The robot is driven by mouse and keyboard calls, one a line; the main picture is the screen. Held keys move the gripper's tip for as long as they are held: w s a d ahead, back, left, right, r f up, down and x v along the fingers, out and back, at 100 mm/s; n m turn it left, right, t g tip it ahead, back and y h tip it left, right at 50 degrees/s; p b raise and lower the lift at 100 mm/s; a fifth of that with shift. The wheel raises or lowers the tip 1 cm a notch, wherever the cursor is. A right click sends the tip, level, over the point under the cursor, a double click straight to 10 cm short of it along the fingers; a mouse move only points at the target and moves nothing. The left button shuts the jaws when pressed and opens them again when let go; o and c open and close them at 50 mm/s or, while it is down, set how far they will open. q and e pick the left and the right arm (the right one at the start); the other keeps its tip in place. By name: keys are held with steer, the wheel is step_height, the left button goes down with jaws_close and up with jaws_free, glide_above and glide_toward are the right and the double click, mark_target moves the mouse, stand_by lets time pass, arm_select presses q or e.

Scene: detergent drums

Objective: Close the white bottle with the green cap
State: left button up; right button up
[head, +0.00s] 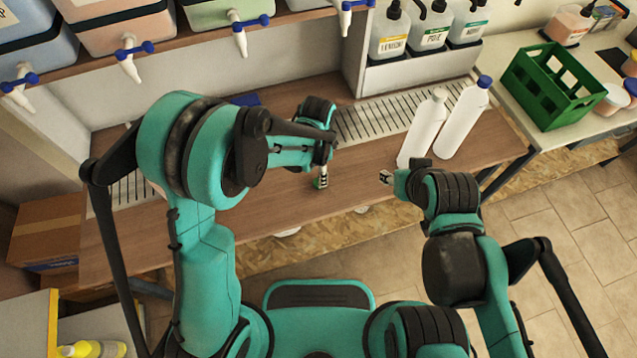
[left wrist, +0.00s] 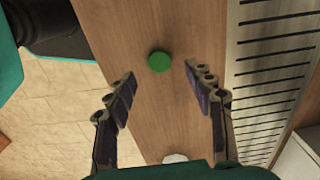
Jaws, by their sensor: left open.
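The green cap (left wrist: 160,62) lies on the wooden bench top. In the left wrist view it shows between and just beyond the fingertips of my left gripper (left wrist: 160,77), which is open and empty. In the head view my left gripper (head: 322,178) points down at the bench and largely hides the cap. A white bottle (head: 421,132) with a pale top stands on the bench to the right. Another white bottle (head: 462,122) with a blue cap stands beside it.
A slotted drain strip (head: 375,122) runs along the back of the bench. Drums with blue-handled taps (head: 237,36) hang over the rear left. Labelled pump bottles (head: 432,32) stand at the back right. A green crate (head: 553,88) sits on the right table. The bench's left part is mostly clear.

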arm_select(q)
step_height(320, 180, down, 5)
steer(key=b, duration=0.2)
steer(key=shift+f+b, duration=0.2)
steer(key=shift+b, duration=0.2)
steer(key=shift+r, duration=0.1)
steer(key=c, duration=0.7)
